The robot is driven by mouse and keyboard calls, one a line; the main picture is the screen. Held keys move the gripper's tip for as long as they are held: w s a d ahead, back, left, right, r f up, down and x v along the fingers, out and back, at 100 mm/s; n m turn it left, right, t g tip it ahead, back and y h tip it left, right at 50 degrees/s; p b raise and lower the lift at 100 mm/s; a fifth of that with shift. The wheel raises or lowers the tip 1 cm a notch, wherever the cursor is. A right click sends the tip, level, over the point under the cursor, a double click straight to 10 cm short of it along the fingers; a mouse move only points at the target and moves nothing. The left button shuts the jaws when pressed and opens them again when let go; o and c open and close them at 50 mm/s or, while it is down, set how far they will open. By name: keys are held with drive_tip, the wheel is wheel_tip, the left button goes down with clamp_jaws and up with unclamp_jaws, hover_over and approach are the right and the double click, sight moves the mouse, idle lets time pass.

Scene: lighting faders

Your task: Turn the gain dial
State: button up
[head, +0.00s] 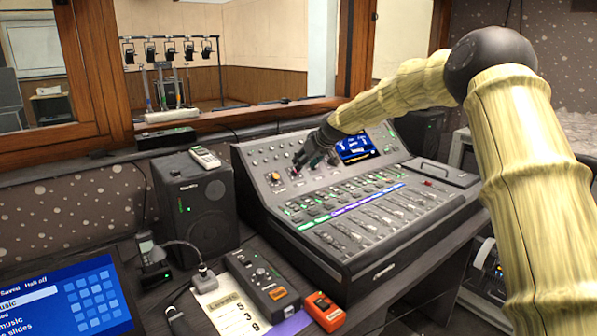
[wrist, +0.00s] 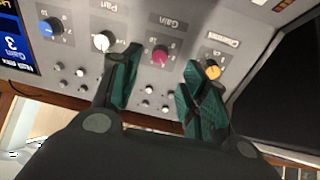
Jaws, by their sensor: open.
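The gain dial (wrist: 160,55) is a round magenta knob on the mixer's upright panel, under a label reading Gain that appears upside down in the wrist view. My gripper (wrist: 161,62) is open, with one dark green finger on each side of the dial in that view. The dial shows between the fingertips, and I see no contact. In the head view my gripper (head: 310,152) is at the upper panel of the mixing console (head: 350,262), hiding part of its knobs.
An orange knob (wrist: 212,72) sits close by the right finger, and a white knob (wrist: 101,41) by the left one. A blue knob (wrist: 49,25) is farther left. Small knobs and a lit screen (head: 355,148) share the panel. A black speaker (head: 205,212) stands left of the console.

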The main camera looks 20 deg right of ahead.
drive_tip(key=shift+x, duration=3.55)
clamp_jaws()
drive_tip(key=shift+r+m+p, duration=0.25)
drive_tip(key=shift+m+p, duration=0.25)
drive_tip(key=shift+p, duration=0.45)
drive_tip(key=shift+f+m+p, duration=0.2)
drive_tip(key=shift+m+p, duration=0.45)
drive_tip(key=shift+m, duration=0.45)
unclamp_jaws()
